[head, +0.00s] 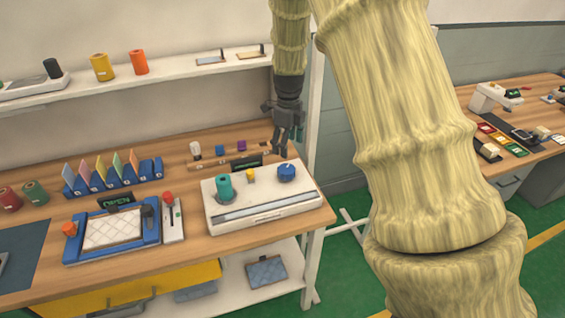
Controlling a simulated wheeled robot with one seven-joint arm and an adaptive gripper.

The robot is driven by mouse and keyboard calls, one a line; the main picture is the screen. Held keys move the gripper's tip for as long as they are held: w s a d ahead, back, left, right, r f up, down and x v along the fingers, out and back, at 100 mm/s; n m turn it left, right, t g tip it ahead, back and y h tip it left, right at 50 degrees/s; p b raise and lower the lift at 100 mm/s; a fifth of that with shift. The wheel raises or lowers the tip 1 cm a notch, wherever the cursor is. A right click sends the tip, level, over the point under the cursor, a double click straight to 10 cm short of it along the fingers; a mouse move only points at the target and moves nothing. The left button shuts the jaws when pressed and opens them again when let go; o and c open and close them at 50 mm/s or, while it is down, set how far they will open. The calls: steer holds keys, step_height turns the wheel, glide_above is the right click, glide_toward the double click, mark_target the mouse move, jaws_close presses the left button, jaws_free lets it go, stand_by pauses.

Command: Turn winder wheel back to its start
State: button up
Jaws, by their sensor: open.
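A white winder box (262,212) sits near the right front corner of the wooden bench. On its top are a teal spool (224,187), a small yellow piece (250,175) and a blue wheel-like knob (286,172) at the right. I cannot tell for sure that the blue knob is the winder wheel. My gripper (285,145) is open and points down, just above and behind the blue knob. It looks apart from the knob, and nothing shows between its fingers.
A blue-framed tray (72,246) with a quilted pad and an "OPEN" sign stands left of the box, beside a white lever unit (173,222). A rail of small coloured blocks (220,152) lies behind. My arm hides part of the right side.

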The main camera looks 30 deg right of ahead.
mark_target(286, 168)
steer(key=shift+a+f+p, duration=0.2)
steer(key=shift+f+p, duration=1.45)
steer(key=shift+f, duration=3.35)
steer(key=shift+c, duration=0.3)
steer(key=c, duration=1)
